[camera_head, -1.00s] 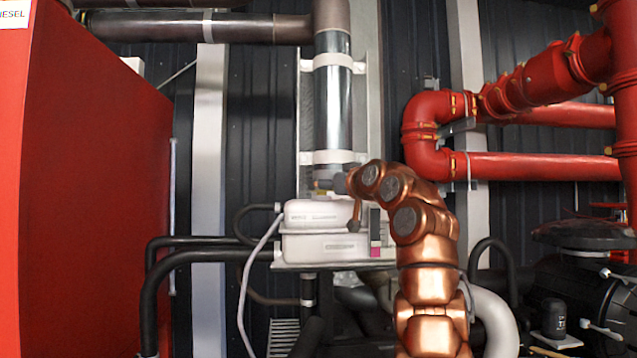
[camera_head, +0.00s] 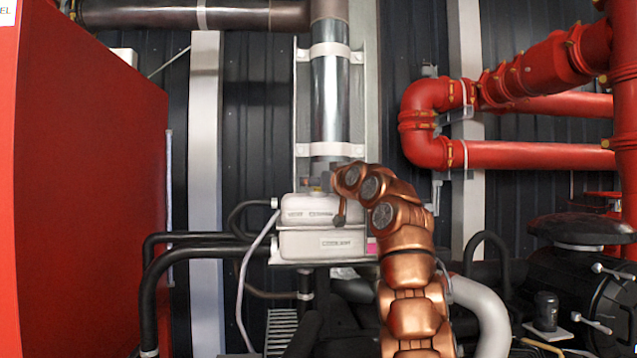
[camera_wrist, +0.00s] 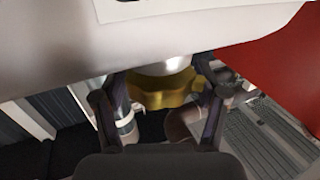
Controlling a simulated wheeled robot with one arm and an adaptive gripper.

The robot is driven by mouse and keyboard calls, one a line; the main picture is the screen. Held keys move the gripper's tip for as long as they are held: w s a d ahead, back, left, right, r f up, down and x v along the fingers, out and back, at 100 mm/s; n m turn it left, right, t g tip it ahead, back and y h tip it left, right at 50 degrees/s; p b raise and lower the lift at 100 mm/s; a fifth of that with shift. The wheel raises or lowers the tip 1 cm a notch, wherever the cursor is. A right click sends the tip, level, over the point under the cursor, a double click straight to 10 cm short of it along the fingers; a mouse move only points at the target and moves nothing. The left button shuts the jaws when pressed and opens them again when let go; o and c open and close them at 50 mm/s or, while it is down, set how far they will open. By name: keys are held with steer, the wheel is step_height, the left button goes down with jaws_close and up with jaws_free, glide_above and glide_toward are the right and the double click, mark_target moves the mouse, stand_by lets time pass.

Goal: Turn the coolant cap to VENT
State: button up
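The coolant cap (camera_wrist: 160,88) is yellow with a lobed rim and sits on a pale neck of the white coolant tank (camera_head: 322,243). In the wrist view the tank (camera_wrist: 190,35) fills the top. My gripper (camera_wrist: 160,70) has its two dark fingers spread, one on each side of the cap. The fingertips are close to the rim; I cannot tell whether they touch it. In the head view only a little yellow of the cap (camera_head: 317,188) shows, by my gripper (camera_head: 312,184) at the tank's top. No VENT mark is readable.
A vertical metal pipe (camera_head: 331,100) stands right behind the tank. Black hoses (camera_head: 200,247) run to the tank's left side. A large red cabinet (camera_head: 90,190) is at the left, and red pipes (camera_head: 540,154) are at the right.

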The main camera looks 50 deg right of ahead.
steer(key=c, duration=0.8)
steer(key=shift+w+a+r+h+b, duration=0.1)
steer(key=shift+a+r+h+b, duration=0.05)
steer(key=shift+h+b, duration=0.2)
steer(key=shift+r+m+h+b, duration=0.25)
steer(key=shift+m+h+b, duration=0.15)
steer(key=shift+h+b, duration=0.05)
steer(key=shift+d+f+m+g+h+b, duration=0.2)
steer(key=shift+f+m+g+h+b, duration=0.1)
steer(key=shift+f+m+g+b, duration=0.15)
steer(key=o, duration=1.2)
steer(key=shift+c, duration=0.2)
steer(key=shift+s+r, duration=0.1)
steer(key=shift+s, duration=0.1)
